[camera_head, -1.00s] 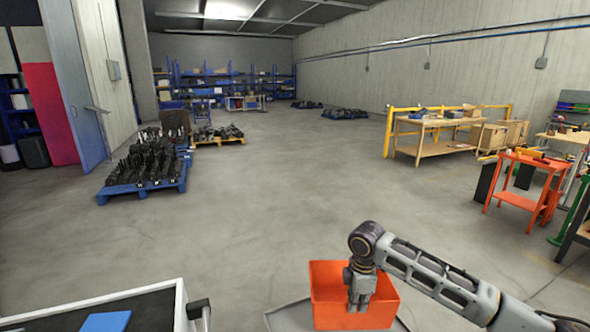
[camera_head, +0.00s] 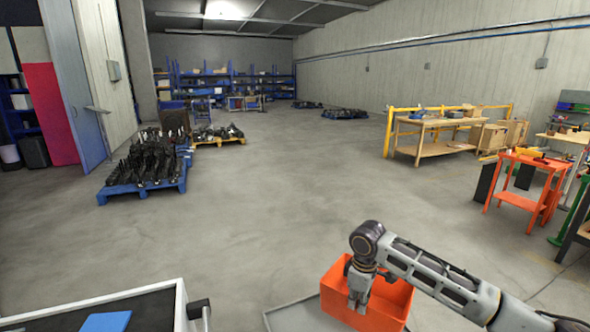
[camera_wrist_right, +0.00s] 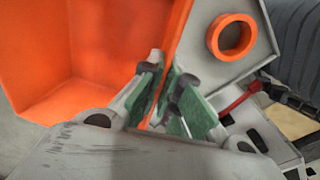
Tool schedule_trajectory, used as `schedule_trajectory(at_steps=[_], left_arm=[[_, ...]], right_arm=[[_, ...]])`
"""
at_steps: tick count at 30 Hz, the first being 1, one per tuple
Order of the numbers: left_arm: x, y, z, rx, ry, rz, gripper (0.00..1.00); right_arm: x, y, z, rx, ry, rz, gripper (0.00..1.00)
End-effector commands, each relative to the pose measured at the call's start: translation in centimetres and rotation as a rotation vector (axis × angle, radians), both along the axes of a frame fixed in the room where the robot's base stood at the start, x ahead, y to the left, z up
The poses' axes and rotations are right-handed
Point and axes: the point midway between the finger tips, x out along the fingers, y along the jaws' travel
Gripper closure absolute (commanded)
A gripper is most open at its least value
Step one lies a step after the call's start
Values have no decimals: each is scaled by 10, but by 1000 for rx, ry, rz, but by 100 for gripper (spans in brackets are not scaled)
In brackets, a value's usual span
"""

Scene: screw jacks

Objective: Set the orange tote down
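The orange tote (camera_head: 338,272) is at the bottom of the head view, right of centre, turned and apparently tilted. My right gripper (camera_head: 357,305) points down at its wall, and my arm hides part of the tote. In the right wrist view, the green-padded fingers of my right gripper (camera_wrist_right: 160,98) lie on both sides of the tote's thin wall (camera_wrist_right: 178,28) and look closed on it. The tote's inside, on the left there, looks empty. Whether its base touches anything below is hidden. My left gripper is not in view.
A flat grey surface (camera_head: 285,317) shows beneath and beside the tote. A dark-topped, light-edged tray (camera_head: 178,300) with a blue piece (camera_head: 106,321) is at lower left. An orange stand (camera_head: 520,198) is at right. The middle floor is clear.

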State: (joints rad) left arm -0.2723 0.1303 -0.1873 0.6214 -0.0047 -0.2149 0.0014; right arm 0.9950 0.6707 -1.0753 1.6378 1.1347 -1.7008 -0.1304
Motion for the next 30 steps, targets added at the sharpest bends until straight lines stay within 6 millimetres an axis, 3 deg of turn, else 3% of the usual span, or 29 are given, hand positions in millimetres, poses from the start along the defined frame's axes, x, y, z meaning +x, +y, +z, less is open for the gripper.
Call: schedule_trajectory(at_steps=[7,21,30], left_arm=[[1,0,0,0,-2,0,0],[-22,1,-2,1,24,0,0],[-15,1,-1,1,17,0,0]], right_arm=[[3,-2,2,0,-3,-154,100],[10,-8,5,0,-3,-454,100],[16,-12,8,1,-3,-649,100]])
